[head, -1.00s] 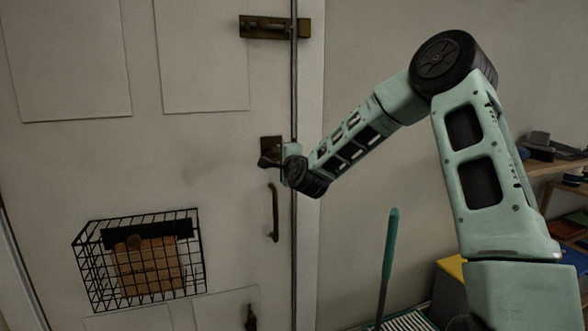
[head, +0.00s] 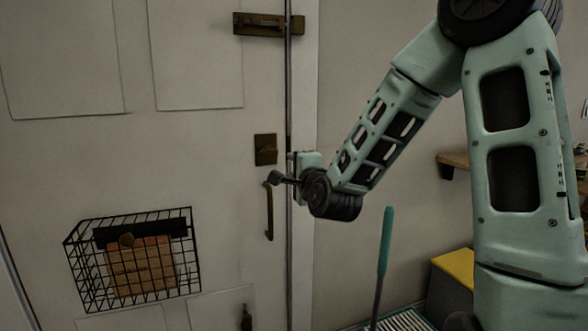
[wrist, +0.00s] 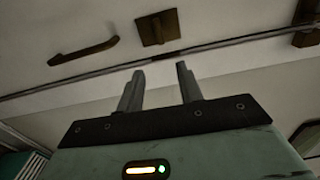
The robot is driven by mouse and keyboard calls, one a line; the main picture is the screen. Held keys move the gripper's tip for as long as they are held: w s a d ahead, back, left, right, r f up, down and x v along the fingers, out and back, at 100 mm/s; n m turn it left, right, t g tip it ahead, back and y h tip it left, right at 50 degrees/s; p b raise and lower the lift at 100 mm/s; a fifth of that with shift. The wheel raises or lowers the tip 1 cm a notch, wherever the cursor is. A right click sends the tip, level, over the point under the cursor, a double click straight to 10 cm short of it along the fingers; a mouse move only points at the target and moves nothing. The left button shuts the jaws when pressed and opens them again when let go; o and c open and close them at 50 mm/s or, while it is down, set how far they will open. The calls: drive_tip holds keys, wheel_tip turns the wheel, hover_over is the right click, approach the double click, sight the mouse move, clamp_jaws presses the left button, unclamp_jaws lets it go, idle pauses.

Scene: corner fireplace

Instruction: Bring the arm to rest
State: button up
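My gripper (head: 277,178) is in front of the white door's right edge in the head view, just below the dark square lock plate (head: 265,150) and near the top of the curved door handle (head: 268,212). In the wrist view my gripper (wrist: 158,78) shows two fingers standing apart with nothing between them. The lock plate (wrist: 158,27) and the handle (wrist: 84,51) lie beyond the fingertips there, with a visible space between. My arm is bent, with its elbow high at the upper right of the head view.
A black wire basket (head: 185,285) holding a brown package hangs on the door (head: 200,190). A bolt (head: 268,23) sits higher up. A teal-handled stick (head: 385,240) stands below my arm, near a yellow-topped box (head: 452,264). A wooden shelf (head: 455,160) is at the right.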

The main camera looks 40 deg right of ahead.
drive_tip(key=shift+a, duration=0.15)
drive_tip(key=s+a+f+n+g+y+p, duration=0.1)
drive_tip(key=s+a+f+n+g+y, duration=0.15)
drive_tip(key=a+n, duration=0.4)
drive_tip(key=s+a+f+n+g+y+p, duration=0.2)
drive_tip(key=s+a+n+g+y, duration=0.15)
drive_tip(key=a, duration=0.55)
drive_tip(key=s+a+f+n+g+y+p, duration=0.1)
drive_tip(key=s+a+f+n+g+y, duration=0.15)
drive_tip(key=a+n, duration=0.4)
drive_tip(key=s+a+n+g+h+p, duration=0.1)
drive_tip(key=s+a+n+g, duration=0.1)
drive_tip(key=s, duration=0.6)
drive_tip(key=s+a+n+g+h+p, duration=0.1)
drive_tip(key=s+a+n+g, duration=0.1)
drive_tip(key=s+n+g, duration=0.2)
drive_tip(key=s+a+n+g+h+p, duration=0.1)
drive_tip(key=s+n, duration=0.5)
drive_tip(key=s, duration=0.6)
drive_tip(key=shift+s+a+g, duration=0.3)
drive_tip(key=shift+a+g, duration=0.25)
drive_tip(key=shift+g, duration=0.4)
drive_tip(key=shift+r+n, duration=0.1)
drive_tip(key=shift+n, duration=0.15)
